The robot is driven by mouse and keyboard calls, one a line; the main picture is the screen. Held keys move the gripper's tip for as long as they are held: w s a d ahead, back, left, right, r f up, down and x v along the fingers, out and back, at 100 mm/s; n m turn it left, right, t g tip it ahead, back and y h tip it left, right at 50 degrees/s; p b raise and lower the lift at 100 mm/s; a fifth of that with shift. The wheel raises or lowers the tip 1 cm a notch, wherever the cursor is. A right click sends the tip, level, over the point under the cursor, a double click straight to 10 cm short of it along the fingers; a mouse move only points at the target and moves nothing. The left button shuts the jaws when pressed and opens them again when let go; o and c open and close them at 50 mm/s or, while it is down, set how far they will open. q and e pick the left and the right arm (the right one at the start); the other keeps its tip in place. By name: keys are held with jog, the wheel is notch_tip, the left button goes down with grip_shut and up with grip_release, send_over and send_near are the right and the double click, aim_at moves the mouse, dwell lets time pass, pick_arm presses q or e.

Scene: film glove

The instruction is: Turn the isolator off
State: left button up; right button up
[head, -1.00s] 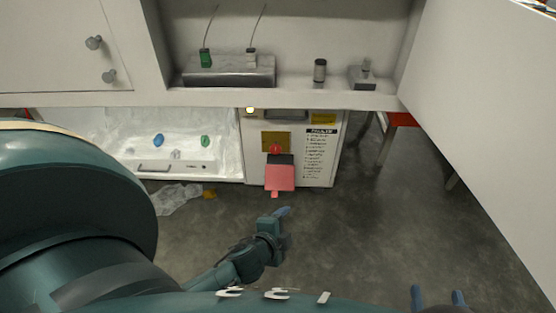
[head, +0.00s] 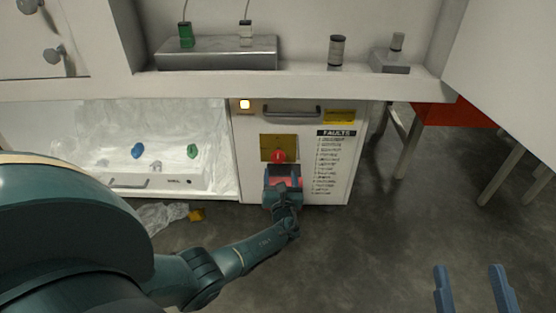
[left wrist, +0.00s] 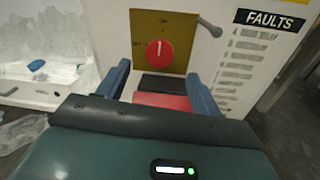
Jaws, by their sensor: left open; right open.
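The isolator is a round red knob (left wrist: 160,50) on a yellow plate (left wrist: 178,24) on the white cabinet front. It also shows in the head view as a red knob (head: 279,156) on the yellow plate (head: 267,142). The knob's white mark points up in the left wrist view. My right gripper (head: 473,285) is open and empty at the lower right of the head view.
A lit lamp (head: 245,104) and a drawer handle (head: 291,111) are above the plate. A FAULTS list (head: 334,160) is to its right. A white tray (head: 215,180) with blue and green items is at left. A shelf edge (head: 300,88) overhangs the cabinet.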

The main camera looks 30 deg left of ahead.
aim_at(278, 159)
pick_arm(q)
jog(key=b+x, duration=0.1)
jog(key=x, duration=0.2)
jog(key=b+x, duration=0.2)
jog(key=x, duration=0.1)
jog(key=b+x, duration=0.2)
jog(key=x, duration=0.1)
jog(key=shift+f, duration=0.25)
jog(key=shift+w+a+r, duration=0.2)
jog(key=shift+w+a, duration=0.1)
pick_arm(e)
notch_tip(278, 159, up, 8)
jog(key=n+t+y, duration=0.1)
jog(key=n+y, duration=0.6)
jog(key=shift+w+d+f+n+y, duration=0.15)
jog(key=shift+d+f+n+y, duration=0.1)
jog(key=shift+d+n+y, duration=0.15)
pick_arm(q)
jog(key=shift+c, duration=0.5)
jog(key=c, duration=0.9)
jog(key=shift+o, duration=0.2)
pick_arm(e)
jog(key=shift+t, duration=0.3)
